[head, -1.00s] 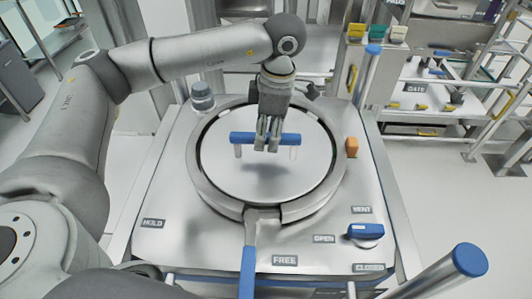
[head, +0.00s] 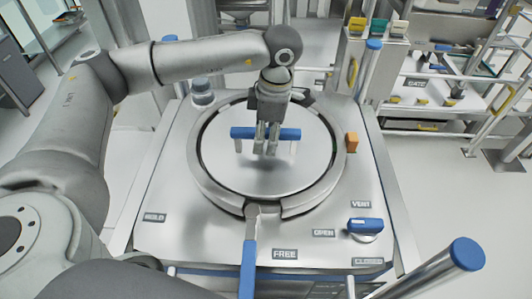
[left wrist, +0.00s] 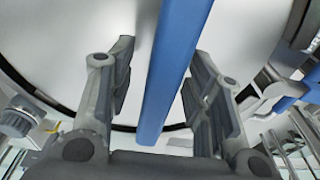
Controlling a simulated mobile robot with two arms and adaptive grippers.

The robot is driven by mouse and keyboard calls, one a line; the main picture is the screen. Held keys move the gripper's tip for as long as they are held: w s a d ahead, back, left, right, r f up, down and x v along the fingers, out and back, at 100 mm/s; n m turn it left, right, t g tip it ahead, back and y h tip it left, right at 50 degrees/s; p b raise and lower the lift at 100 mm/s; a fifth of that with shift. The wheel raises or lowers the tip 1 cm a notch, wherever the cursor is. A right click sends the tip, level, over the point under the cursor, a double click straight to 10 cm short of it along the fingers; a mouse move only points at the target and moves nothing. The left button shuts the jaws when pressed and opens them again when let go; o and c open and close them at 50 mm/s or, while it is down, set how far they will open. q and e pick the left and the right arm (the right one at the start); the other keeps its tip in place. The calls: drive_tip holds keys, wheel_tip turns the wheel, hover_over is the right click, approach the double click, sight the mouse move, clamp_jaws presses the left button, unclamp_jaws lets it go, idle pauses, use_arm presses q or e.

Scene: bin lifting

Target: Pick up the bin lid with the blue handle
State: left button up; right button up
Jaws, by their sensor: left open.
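The round grey bin lid (head: 225,175) lies flat in the ring on top of the machine. Its blue bar handle (head: 243,132) stands above it on two posts. My left gripper (head: 266,150) points down at the middle of the handle, one finger on each side of it. In the left wrist view, the blue handle (left wrist: 175,70) runs between the two open fingers of my left gripper (left wrist: 165,90), with a gap on both sides. The lid (left wrist: 60,40) fills the background there. My right gripper is not in view.
A blue-handled lever (head: 248,265) sticks out at the front of the ring. A blue knob (head: 364,226) sits at the front right of the top, and an orange block (head: 351,142) beside the ring. A blue-capped post (head: 467,254) rises at the lower right.

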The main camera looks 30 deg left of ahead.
use_arm(q)
drive_tip(key=shift+f, duration=0.1)
drive_tip(key=shift+c, duration=0.2)
clamp_jaws()
idle(0.5)
drive_tip(key=shift+w, duration=0.1)
